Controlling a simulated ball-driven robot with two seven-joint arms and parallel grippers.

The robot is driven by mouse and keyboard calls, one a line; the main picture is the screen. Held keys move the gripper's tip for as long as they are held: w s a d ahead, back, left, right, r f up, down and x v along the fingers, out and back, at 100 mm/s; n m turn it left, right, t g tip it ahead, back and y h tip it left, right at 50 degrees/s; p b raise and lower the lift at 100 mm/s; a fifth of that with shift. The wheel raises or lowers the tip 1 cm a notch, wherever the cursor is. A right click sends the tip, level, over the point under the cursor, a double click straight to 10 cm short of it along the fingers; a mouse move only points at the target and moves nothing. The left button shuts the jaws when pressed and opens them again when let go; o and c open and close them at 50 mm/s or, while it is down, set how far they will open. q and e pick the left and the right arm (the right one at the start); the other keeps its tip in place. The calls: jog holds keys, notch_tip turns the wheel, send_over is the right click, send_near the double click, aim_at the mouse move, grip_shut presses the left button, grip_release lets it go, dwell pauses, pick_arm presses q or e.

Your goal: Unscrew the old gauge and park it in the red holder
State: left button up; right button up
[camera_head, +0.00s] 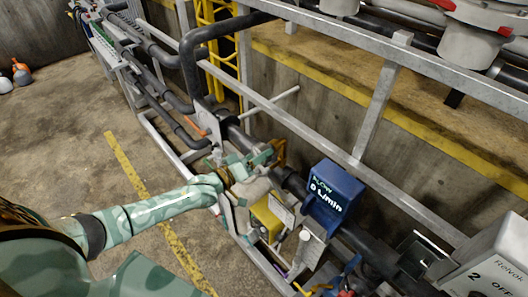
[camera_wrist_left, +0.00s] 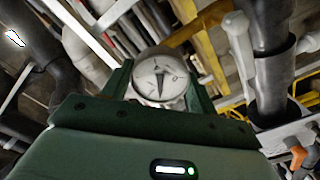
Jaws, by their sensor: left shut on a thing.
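My left gripper (camera_head: 262,160) reaches in over the pipe rack in the head view and is shut. In the left wrist view its two green fingers stand on either side of the old gauge (camera_wrist_left: 160,78), a round white dial with a dark needle. The dial faces the wrist camera. In the head view the gripper and wrist hide the gauge. Whether it is still threaded to the pipe cannot be told. I cannot make out the red holder in either view. My right gripper is in neither view.
A blue flow meter box (camera_head: 334,192) stands on the pipe just right of my left gripper. A yellow box (camera_head: 268,218) hangs below. A grey rail (camera_head: 300,125) runs diagonally behind. A white switch box (camera_head: 494,270) is at lower right. The floor at left is open.

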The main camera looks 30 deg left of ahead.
pick_arm(q)
jog(key=shift+n, duration=0.5)
jog(key=n, duration=0.5)
jog(key=o, duration=1.2)
jog(key=shift+c, duration=0.2)
jog(key=shift+c, duration=0.3)
